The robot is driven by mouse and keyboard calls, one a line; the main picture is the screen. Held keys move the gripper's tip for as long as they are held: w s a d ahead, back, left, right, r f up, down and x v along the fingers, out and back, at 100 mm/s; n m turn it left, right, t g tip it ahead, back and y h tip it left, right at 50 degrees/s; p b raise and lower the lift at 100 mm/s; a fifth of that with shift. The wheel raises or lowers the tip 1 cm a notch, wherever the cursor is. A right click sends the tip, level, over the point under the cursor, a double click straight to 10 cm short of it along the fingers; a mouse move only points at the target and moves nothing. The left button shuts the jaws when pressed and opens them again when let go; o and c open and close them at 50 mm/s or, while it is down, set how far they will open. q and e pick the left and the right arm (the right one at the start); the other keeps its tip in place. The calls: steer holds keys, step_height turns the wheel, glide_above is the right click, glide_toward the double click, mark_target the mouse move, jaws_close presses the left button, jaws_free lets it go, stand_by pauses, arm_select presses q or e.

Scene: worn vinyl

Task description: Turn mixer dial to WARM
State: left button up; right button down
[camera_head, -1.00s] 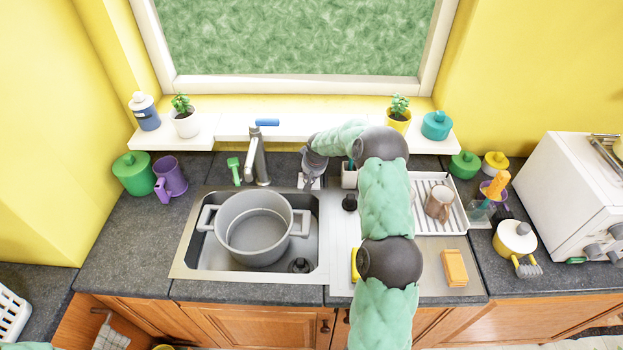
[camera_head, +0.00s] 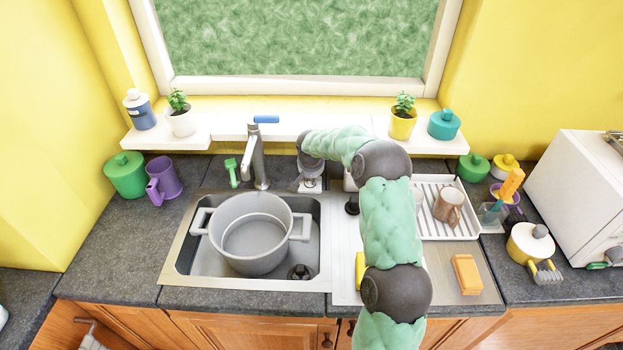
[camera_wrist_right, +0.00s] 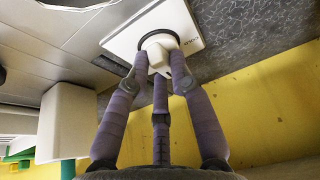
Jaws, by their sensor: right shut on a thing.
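The mixer dial (camera_wrist_right: 157,52) is a pale round knob with a dark ring, set on a square white plate (camera_wrist_right: 188,18). In the right wrist view, my right gripper (camera_wrist_right: 158,70) has its purple-grey fingers around the knob, shut on it. In the head view, my right gripper (camera_head: 309,184) reaches down behind the sink, right of the tap, largely hiding the dial. The white plate (camera_head: 312,186) shows partly beneath it. My left gripper is not in view.
The tap (camera_head: 257,160) with a blue lever stands just left of the dial. A large grey pot (camera_head: 252,232) sits in the sink. A white box-like holder (camera_wrist_right: 66,120) is close beside the gripper. A drying rack (camera_head: 460,232) with a brown mug lies to the right.

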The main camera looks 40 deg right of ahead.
steer(key=shift+w+r, duration=0.2)
steer(key=shift+r, duration=0.05)
steer(key=c, duration=1.5)
jaws_free()
steer(key=shift+d, duration=0.1)
steer(key=o, duration=0.4)
steer(key=shift+f, duration=0.2)
steer(key=v, duration=1.2)
